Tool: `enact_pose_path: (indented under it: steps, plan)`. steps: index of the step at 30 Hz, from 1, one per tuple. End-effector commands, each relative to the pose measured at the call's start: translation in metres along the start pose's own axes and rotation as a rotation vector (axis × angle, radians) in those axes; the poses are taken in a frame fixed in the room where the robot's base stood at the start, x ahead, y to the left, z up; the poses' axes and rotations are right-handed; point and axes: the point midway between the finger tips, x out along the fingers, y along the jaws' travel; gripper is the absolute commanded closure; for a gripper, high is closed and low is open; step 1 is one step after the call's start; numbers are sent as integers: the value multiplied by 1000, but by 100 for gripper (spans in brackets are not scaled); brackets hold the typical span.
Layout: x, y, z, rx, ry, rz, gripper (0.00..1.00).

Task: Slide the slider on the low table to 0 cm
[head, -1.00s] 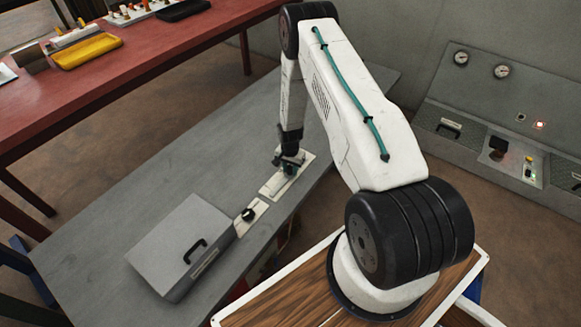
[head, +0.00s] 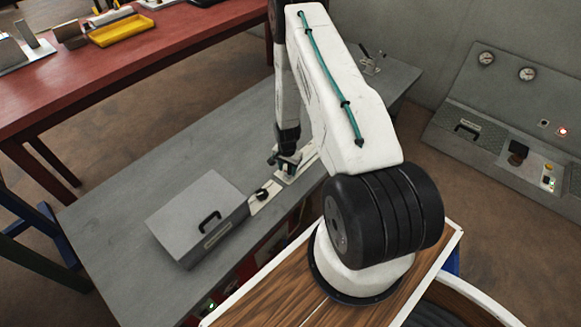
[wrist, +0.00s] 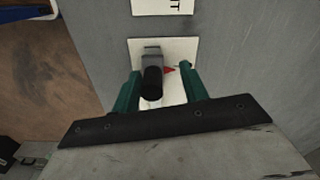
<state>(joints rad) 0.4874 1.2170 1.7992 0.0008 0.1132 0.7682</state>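The slider's black upright knob (wrist: 152,82) stands on a grey block in the wrist view, with a red pointer (wrist: 169,69) at its right, on a pale plate (wrist: 183,48). My gripper (wrist: 160,82) has its two green fingers apart, one on each side of the knob. The left finger is very near or touching the knob; a gap shows on the right. In the head view my gripper (head: 287,163) is low over the near-left part of the pale plate (head: 308,158) on the grey low table (head: 130,195). The slider is largely hidden there, and no scale can be read.
A grey box with a black handle (head: 198,218) and a plate with a black knob (head: 262,194) stand left of my gripper. A small fixture (head: 371,62) is at the table's far end. A red table (head: 130,75) is behind, and a console (head: 515,130) is at right.

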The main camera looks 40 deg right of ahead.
Motion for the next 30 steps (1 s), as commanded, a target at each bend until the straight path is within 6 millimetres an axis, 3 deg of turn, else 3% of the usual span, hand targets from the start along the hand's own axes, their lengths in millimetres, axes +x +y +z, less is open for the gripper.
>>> enact_pose_path:
  steps: [11, 24, 30]
  plan:
    - [-2, 7, -3, 12, -5, 5, 57]
    - [-67, 4, -4, 10, -3, 3, 57]
    - [-77, 4, -4, 10, -4, 4, 57]
